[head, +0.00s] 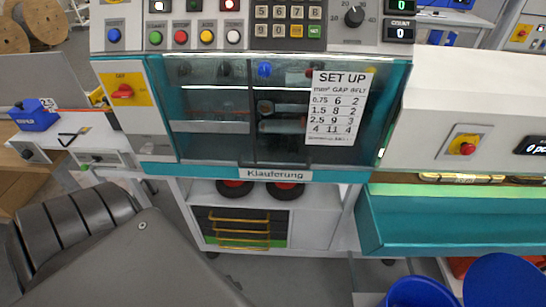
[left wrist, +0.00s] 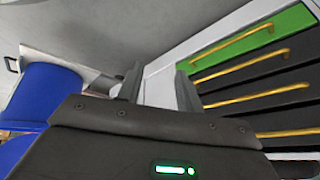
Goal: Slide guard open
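The clear guard (head: 215,105) covers the window in the front of the teal-framed machine in the head view. A dark upright bar divides it near the middle, and rollers and a blue knob show behind it. I see no open gap in it. My left arm enters at the lower left of the head view, well below and left of the guard; its fingertips cannot be made out there. In the left wrist view my left gripper (left wrist: 158,85) has its two fingers apart with nothing between them. The guard is not in that view. My right gripper is not in view.
A white set-up sheet (head: 338,105) hangs over the guard's right part. A button panel (head: 200,25) is above and a red-knob switch (head: 123,91) is left. Below stands a drawer cabinet (left wrist: 250,45) with yellow handles. A teal trough (head: 450,220) juts out at right; blue bins (head: 420,292) stand below.

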